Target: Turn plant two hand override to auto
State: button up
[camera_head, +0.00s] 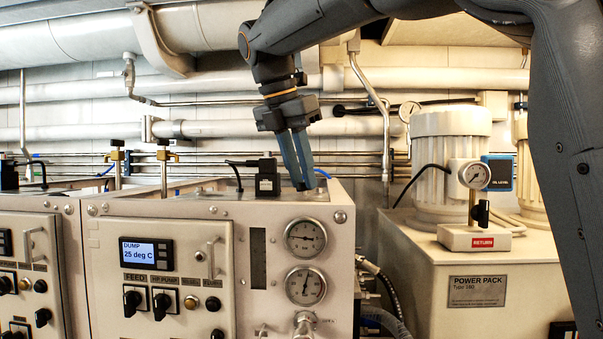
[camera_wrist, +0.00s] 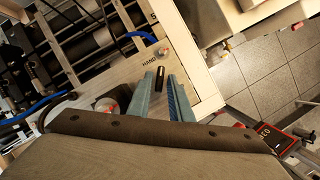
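Plant two is the cream cabinet (camera_head: 190,210) with the lit "DUMP 25 deg C" display (camera_head: 148,253) in the head view. My gripper (camera_head: 303,180) points down at the right part of its top. In the wrist view, a small black lever (camera_wrist: 160,76) stands on the cabinet top beside the label HAND (camera_wrist: 151,57). My gripper (camera_wrist: 161,80) has its two blue-grey fingers apart, one on each side of this lever. I cannot tell whether they touch it. The lever's base and any AUTO label are hidden or unreadable.
A black solenoid block (camera_head: 267,178) stands left of my gripper on the cabinet top. Gauges (camera_head: 305,237) are on the front face below. The power pack (camera_head: 490,270) with its return gauge (camera_head: 476,176) stands to the right.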

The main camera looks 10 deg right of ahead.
grip_shut()
jog(key=shift+p, duration=0.55)
jog(key=m+p, duration=0.2)
jog(key=p, duration=0.1)
jog(key=shift+a+r+g+h, duration=0.1)
jog(key=shift+r+g+h, duration=0.1)
jog(key=shift+g+h, duration=0.15)
jog(key=m+g+p, duration=0.1)
jog(key=m+p, duration=0.1)
jog(key=p, duration=0.1)
jog(key=shift+w+m+p, duration=0.15)
jog(key=shift+m+p, duration=0.2)
jog(key=shift+m, duration=0.05)
jog(key=m, duration=0.1)
jog(key=m+g+p, duration=0.1)
jog(key=shift+w+f+m+h, duration=0.2)
jog(key=shift+m+h, duration=0.1)
jog(key=shift+h, duration=0.05)
jog(key=shift+w+m+g, duration=0.1)
jog(key=shift+m+g, duration=0.45)
jog(key=shift+m, duration=0.95)
